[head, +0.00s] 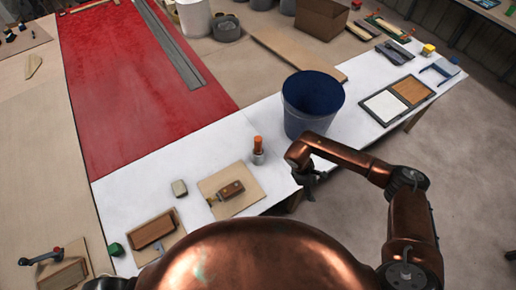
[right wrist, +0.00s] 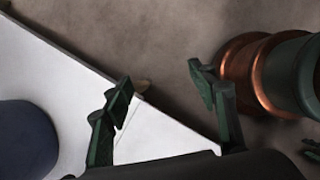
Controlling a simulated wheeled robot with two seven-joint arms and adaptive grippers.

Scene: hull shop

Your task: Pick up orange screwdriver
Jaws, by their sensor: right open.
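The orange screwdriver (head: 258,142) shows in the head view as an orange handle standing upright in a small grey cup (head: 258,158) on the white bench. Its shaft is hidden in the cup. My right gripper (head: 308,183) is at the bench's front edge, to the right of the cup and lower in the picture, apart from it. In the right wrist view my right gripper (right wrist: 158,88) has its two fingers spread with nothing between them. The screwdriver does not show in that view. My left gripper is not in view.
A large blue bucket (head: 310,110) stands just beyond my right gripper; it also shows in the right wrist view (right wrist: 24,142). A brush lies on a board (head: 240,176) left of the gripper. White bench surface around the cup is mostly clear.

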